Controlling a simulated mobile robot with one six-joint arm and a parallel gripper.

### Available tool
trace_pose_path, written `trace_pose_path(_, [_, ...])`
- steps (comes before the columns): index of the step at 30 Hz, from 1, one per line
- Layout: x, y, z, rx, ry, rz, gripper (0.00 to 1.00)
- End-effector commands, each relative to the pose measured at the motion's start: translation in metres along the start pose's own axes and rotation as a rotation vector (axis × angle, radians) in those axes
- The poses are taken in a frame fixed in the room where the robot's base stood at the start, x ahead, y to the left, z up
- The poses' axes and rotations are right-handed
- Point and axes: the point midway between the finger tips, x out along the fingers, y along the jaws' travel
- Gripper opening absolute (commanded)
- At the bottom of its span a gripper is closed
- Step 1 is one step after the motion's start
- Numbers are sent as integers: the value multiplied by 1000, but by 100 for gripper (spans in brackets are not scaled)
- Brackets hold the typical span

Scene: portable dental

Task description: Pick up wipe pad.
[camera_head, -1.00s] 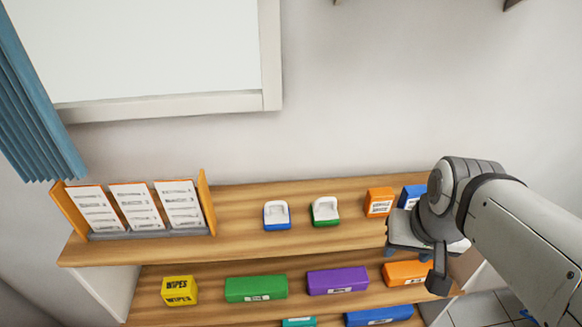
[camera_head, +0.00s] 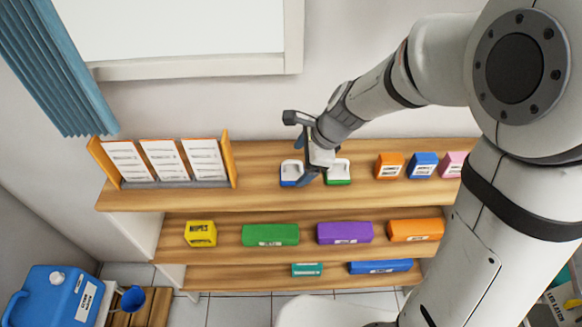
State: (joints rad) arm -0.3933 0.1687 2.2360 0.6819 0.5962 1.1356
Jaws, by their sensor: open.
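Two small pads with white handles stand side by side on the top shelf, one with a blue base (camera_head: 289,174) and one with a green base (camera_head: 340,174). A yellow box marked "WIPES" (camera_head: 200,233) sits on the shelf below, at the left. My gripper (camera_head: 302,148) is open and, in this view, over the gap between the two pads, nearer the blue one. It covers the right part of the blue pad and the left edge of the green one. I cannot tell its height or whether it touches either pad.
A card rack (camera_head: 184,183) stands left on the top shelf (camera_head: 258,193). Orange (camera_head: 390,166), blue (camera_head: 423,165) and pink boxes stand right. Green (camera_head: 270,235) and purple (camera_head: 344,233) boxes line the shelf below. A blue jug (camera_head: 50,298) is at lower left.

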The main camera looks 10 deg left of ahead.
Motion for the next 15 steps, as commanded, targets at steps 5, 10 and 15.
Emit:
trace_pose_path(5, [22, 0, 1, -2, 2, 5, 83])
trace_pose_path(10, [46, -1, 1, -1, 1, 2, 83])
trace_pose_path(15, [53, -2, 2, -2, 1, -1, 83])
